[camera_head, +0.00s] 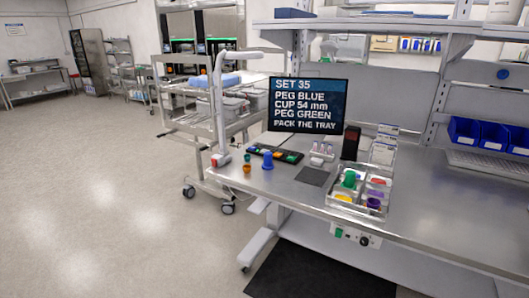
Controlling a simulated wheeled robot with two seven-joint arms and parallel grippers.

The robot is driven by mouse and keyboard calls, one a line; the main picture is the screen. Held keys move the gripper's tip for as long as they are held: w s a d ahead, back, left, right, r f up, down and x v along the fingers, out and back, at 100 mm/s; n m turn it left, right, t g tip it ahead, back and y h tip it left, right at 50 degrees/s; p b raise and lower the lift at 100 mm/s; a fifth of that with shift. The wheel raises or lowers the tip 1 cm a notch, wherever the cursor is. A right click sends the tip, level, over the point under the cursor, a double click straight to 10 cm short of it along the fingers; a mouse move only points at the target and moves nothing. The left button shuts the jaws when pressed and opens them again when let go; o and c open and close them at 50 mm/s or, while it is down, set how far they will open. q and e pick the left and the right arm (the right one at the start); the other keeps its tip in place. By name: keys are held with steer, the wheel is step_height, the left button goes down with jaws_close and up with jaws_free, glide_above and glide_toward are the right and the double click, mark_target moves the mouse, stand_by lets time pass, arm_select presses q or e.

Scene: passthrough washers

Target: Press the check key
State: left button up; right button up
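A workbench (440,215) holds a dark screen (308,106) reading "SET 35, PEG BLUE, CUP 54 mm, PEG GREEN, PACK THE TRAY". A control box (355,237) with a green button and a dark round knob hangs under the front edge. No legible label marks the check key, so I cannot tell which it is. A clear tray (360,188) holds green, red, yellow and purple pieces in compartments. Neither of my grippers is in view.
A blue peg (268,163) and small orange cups (247,169) stand at the bench's left end, near a white post (222,110). A dark square pad (312,177) lies before the screen. Blue bins (463,131) are at right. Floor at left is clear.

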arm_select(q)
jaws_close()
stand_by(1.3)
